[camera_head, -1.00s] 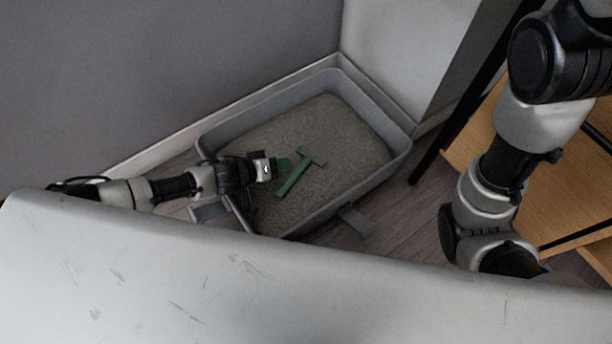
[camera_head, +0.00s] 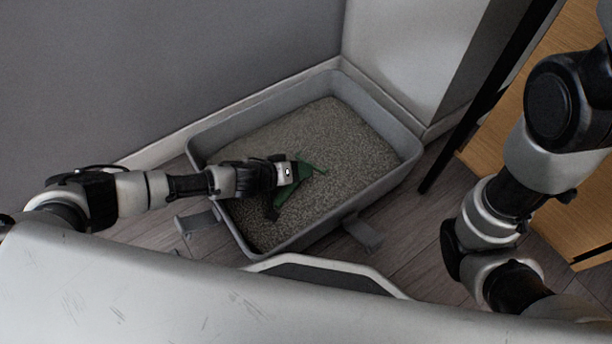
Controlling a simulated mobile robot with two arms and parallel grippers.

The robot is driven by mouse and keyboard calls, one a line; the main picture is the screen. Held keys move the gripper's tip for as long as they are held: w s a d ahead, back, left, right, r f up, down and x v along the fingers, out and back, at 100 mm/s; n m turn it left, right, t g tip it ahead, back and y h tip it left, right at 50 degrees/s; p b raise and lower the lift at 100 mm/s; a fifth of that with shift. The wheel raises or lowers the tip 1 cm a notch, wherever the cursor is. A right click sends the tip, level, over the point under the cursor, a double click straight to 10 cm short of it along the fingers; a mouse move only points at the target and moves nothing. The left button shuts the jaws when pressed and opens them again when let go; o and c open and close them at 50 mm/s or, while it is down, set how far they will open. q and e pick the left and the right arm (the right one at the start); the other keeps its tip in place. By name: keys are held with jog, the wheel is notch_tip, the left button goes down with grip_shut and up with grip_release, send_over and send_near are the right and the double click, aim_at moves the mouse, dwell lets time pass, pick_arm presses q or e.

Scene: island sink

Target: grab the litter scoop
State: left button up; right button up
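The green litter scoop (camera_head: 306,170) lies in the grey litter box (camera_head: 400,168), on the grey litter. My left gripper (camera_head: 283,186) reaches in over the box from the left and is right at the scoop, covering part of it. Its fingers and the scoop overlap in the picture, so I cannot tell whether they are open or closed around it. My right arm (camera_head: 505,190) comes down at the right side of the view; its gripper is not in view.
The box stands in a corner between a grey wall (camera_head: 150,70) and a white panel (camera_head: 405,50). A wooden piece of furniture (camera_head: 555,190) with a black post (camera_head: 490,95) stands at the right. Bare wooden floor (camera_head: 415,225) lies between them.

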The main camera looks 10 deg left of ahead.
pick_arm(q)
jog(key=shift+d, duration=0.1)
jog(key=c, duration=0.6)
